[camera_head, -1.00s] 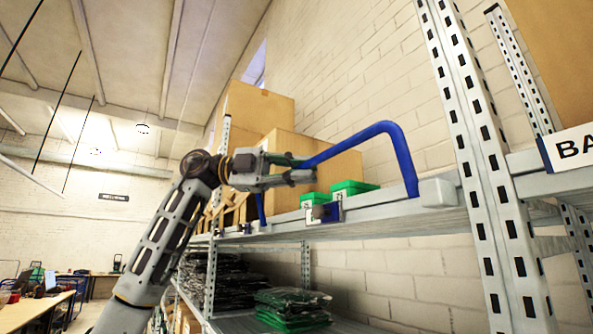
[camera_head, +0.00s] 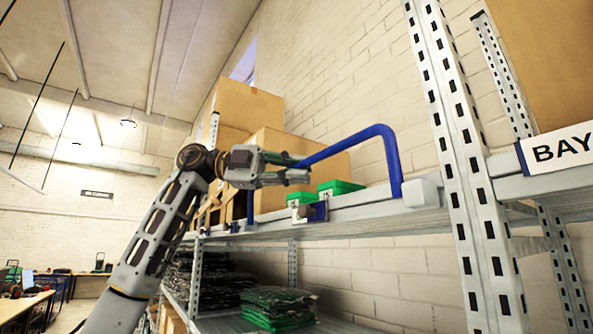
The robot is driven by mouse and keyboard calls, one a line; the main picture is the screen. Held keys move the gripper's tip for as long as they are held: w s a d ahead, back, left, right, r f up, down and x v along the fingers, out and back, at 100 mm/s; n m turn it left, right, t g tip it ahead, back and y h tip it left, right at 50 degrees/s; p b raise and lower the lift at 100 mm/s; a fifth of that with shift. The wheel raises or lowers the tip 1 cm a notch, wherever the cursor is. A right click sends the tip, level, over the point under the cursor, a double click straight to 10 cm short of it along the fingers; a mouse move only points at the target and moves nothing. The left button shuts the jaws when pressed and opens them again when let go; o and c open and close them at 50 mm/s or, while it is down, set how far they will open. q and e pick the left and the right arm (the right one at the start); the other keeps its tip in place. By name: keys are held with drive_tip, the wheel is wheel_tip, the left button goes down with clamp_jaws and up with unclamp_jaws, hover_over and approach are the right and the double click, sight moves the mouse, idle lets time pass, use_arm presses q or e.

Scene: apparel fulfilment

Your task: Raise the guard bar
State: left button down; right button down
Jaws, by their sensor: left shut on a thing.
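The blue guard bar (camera_head: 388,150) stands along the front edge of the upper shelf. Its right leg rises from near a grey block on the beam, and its top bends left to my left gripper. My left gripper (camera_head: 300,168) is shut on the bar's left part, with its fingers pointing right. The bar's left leg shows only in part below and behind the gripper. My right gripper is not in view.
Green boxes (camera_head: 341,187) and cardboard boxes (camera_head: 245,104) sit on the upper shelf behind the bar. A perforated upright (camera_head: 465,170) stands to the right, beside a bay sign (camera_head: 561,148). Bagged garments (camera_head: 279,308) lie on the lower shelf (camera_head: 340,325).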

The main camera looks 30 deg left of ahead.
use_arm(q)
drive_tip(key=c, duration=1.5)
unclamp_jaws()
drive_tip(key=shift+o, duration=0.2)
drive_tip(key=shift+a, duration=0.15)
drive_tip(key=v, duration=1.2)
